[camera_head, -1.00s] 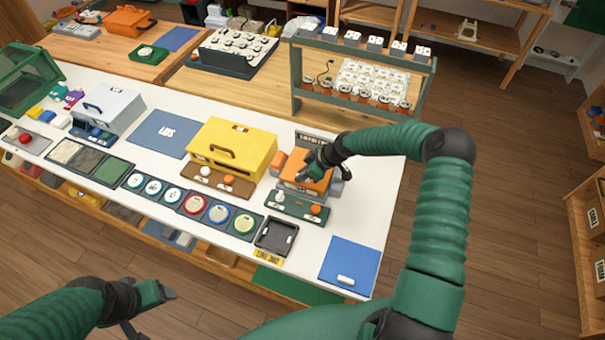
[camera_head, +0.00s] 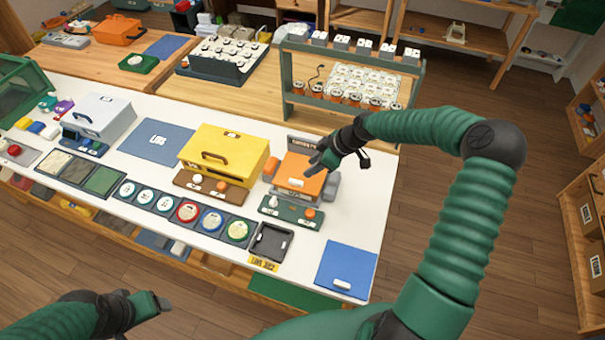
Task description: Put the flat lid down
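A flat orange lid (camera_head: 302,174) with a pale handle or label lies on top of a grey box (camera_head: 296,193) at the right part of the white table. My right gripper (camera_head: 343,162) is above and just right of the orange lid, with its fingers apart and nothing visible between them. I cannot tell whether a fingertip touches the lid. A flat blue panel (camera_head: 347,262) with a white handle lies at the table's right front corner. My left gripper (camera_head: 157,316) is at the bottom left, open and empty, in front of the table.
A yellow box (camera_head: 232,143) stands left of the orange-topped box, and a grey-white box (camera_head: 103,112) further left. Round coloured dials (camera_head: 187,211) line the front edge beside a black tray (camera_head: 271,242). A green rack (camera_head: 345,62) stands behind. The table right of the blue panel ends.

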